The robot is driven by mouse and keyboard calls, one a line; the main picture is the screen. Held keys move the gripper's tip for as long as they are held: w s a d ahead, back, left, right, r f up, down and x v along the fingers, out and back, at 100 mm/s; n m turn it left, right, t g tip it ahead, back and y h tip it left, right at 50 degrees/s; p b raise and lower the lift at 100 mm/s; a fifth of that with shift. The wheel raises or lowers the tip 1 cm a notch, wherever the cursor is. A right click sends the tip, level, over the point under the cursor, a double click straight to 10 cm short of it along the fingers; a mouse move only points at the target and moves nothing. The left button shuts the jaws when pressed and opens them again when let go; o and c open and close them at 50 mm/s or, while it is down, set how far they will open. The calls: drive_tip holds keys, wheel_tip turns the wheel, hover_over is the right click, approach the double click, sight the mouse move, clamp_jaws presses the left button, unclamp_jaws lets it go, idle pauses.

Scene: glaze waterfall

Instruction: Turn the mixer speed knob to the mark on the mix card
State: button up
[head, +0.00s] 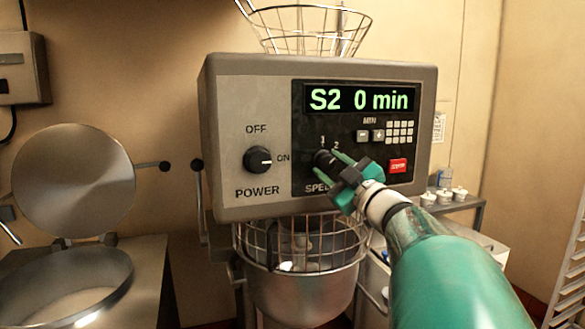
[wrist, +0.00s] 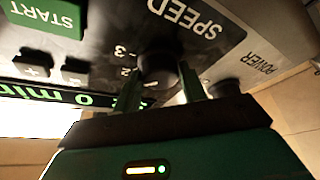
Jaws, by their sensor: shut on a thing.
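The dark round speed knob (head: 323,157) sits on the black control panel of the grey mixer (head: 228,130), under the marks 1 and 2. My gripper (head: 329,164) reaches in from the lower right with its green fingers shut on the knob. In the wrist view the picture is turned over, and the knob (wrist: 157,66) lies between my fingers (wrist: 162,82), with marks 2 and 3 beside it. The display (head: 359,98) reads "S2 0 min". The knob's pointer is not clear. No readable mix card shows; a small paper (head: 438,126) hangs on the wall behind.
The power knob (head: 258,160) is left of the speed knob and points to ON. A wire guard (head: 300,243) and bowl (head: 302,292) are below. A pan with a raised lid (head: 73,181) stands at left.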

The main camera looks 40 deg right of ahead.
drive_tip(key=shift+w+d+n+y, duration=0.1)
drive_tip(key=shift+n+y, duration=0.3)
drive_tip(key=shift+n, duration=0.3)
drive_tip(key=o, duration=1)
drive_tip(key=shift+w+d+f, duration=0.1)
drive_tip(key=shift+w, duration=0.15)
drive_tip(key=shift+c, duration=0.2)
drive_tip(key=shift+s, duration=0.35)
drive_tip(key=v, duration=1.3)
drive_tip(key=shift+s, duration=0.45)
